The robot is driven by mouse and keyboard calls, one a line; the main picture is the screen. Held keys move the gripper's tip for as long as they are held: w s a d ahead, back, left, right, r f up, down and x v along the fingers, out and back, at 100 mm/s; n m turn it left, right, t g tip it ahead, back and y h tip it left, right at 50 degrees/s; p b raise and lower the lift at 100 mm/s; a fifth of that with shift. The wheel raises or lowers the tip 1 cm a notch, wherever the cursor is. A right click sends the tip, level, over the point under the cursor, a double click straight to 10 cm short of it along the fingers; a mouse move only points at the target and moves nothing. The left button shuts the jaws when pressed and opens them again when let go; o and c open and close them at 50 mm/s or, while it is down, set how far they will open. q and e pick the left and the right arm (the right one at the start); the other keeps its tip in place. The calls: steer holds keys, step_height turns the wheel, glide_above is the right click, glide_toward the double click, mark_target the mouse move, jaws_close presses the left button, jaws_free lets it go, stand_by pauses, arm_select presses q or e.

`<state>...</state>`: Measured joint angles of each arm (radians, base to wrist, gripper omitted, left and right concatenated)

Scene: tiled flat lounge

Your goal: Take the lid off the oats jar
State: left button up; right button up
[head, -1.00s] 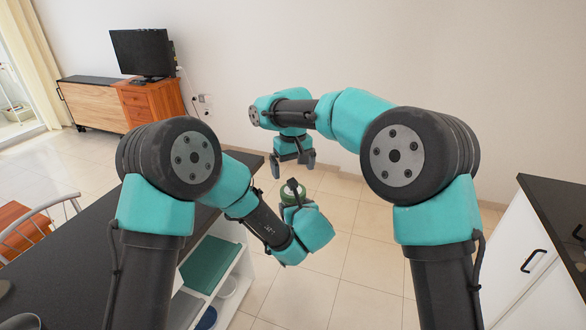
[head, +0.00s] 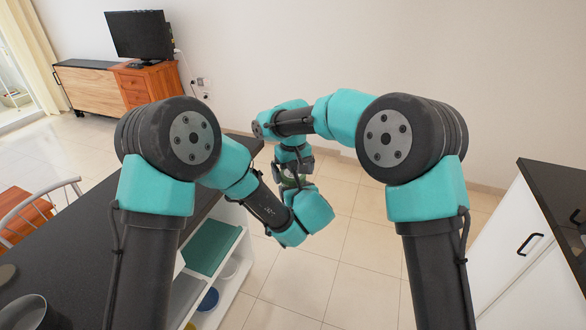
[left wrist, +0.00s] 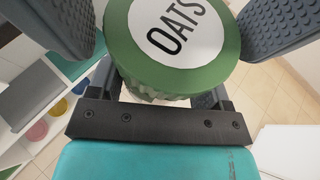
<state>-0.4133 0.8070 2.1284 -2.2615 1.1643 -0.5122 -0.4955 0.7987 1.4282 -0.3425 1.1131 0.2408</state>
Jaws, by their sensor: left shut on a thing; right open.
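The oats jar shows as a small green patch (head: 291,182) between my grippers in the head view. In the left wrist view its round green lid (left wrist: 170,76) is on, with a white disc reading OATS. My left gripper (head: 293,187) is shut on the jar below the lid; the lid hides most of the jar body. My right gripper (head: 294,167) is just above, pointing down. Its open grey ridged fingers (left wrist: 168,22) stand either side of the lid in the left wrist view, with no clear grip on it.
A dark counter (head: 85,255) with open white shelves (head: 238,285) lies at the left. A white cabinet (head: 515,240) with a dark top stands at the right. The tiled floor (head: 345,225) between them is clear. A television (head: 140,35) stands far back.

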steer(key=shift+c, duration=0.5)
steer(key=c, duration=0.7)
steer(key=o, duration=0.8)
steer(key=shift+r, duration=0.1)
steer(key=shift+r, duration=2.2)
step_height(320, 180, up, 3)
steer(key=shift+r, duration=0.2)
